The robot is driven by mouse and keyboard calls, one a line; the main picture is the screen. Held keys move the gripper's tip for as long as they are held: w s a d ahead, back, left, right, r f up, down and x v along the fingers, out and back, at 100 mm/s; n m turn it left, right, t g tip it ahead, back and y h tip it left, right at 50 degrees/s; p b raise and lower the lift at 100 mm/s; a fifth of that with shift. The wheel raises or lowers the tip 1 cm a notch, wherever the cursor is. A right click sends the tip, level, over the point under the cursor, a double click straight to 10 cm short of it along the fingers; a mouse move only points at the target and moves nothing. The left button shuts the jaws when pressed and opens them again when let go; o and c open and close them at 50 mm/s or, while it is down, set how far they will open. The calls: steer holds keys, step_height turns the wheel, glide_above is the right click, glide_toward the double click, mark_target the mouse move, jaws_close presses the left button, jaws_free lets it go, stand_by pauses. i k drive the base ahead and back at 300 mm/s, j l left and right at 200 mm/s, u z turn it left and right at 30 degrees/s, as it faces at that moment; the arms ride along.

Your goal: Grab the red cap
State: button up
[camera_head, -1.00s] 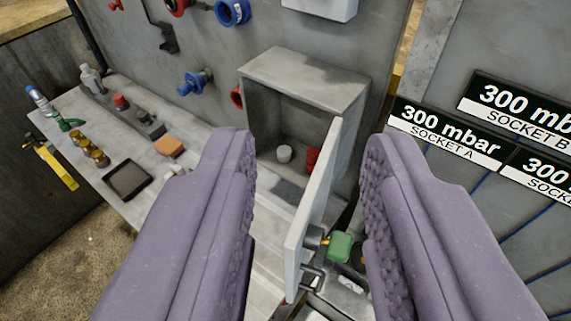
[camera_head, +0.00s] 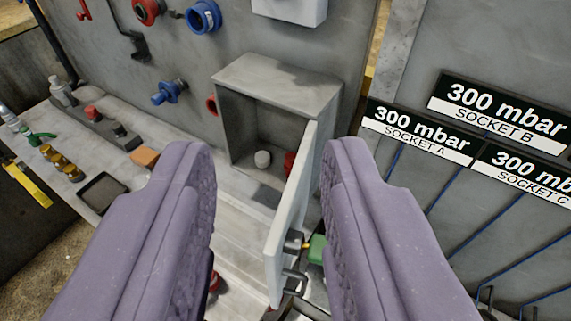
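A red cap-like piece (camera_head: 290,162) stands inside the open grey box (camera_head: 275,80), at the right of its floor and partly hidden by the box's open door (camera_head: 292,220). Another small red piece (camera_head: 92,112) sits on the dark block on the bench at left. I cannot tell for sure which red piece is the cap. My gripper (camera_head: 268,165) is open and empty, its two purple fingers wide apart in front of the box, with the door between them in the picture.
The door stands out towards me, with a green fitting (camera_head: 317,249) at its lower right. The bench (camera_head: 170,215) holds several small fittings and an orange block (camera_head: 145,157). Blue fittings (camera_head: 203,17) project from the wall. Socket signs (camera_head: 418,131) are at right.

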mark_target(290, 158)
steer(key=i+j+z, duration=0.25)
steer(key=j, duration=0.45)
steer(key=j+z, duration=0.3)
steer(key=j, duration=0.4)
steer(key=i+j+z, duration=0.15)
steer(key=i+j, duration=0.3)
